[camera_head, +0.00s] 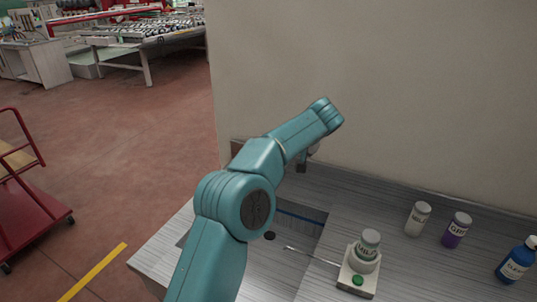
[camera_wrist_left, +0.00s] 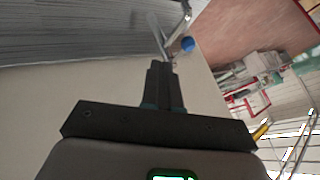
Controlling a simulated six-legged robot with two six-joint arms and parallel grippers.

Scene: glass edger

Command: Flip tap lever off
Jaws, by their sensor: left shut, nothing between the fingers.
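The tap (camera_wrist_left: 184,22) shows in the left wrist view as a shiny curved metal piece at the top centre. A pale, slim bar (camera_wrist_left: 155,32), perhaps its lever, slants down beside it towards my fingertips. A small blue round part (camera_wrist_left: 187,44) sits just right of the tap's lower end. My left gripper (camera_wrist_left: 161,66) is shut and empty, its fingertips very close to the bar's lower end; I cannot tell whether they touch. In the head view my left arm hides most of the tap area and the gripper is not clearly seen. My right gripper is in neither view.
A sink (camera_head: 302,222) is set in the grey counter (camera_head: 400,272). A wall (camera_head: 400,90) rises behind.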

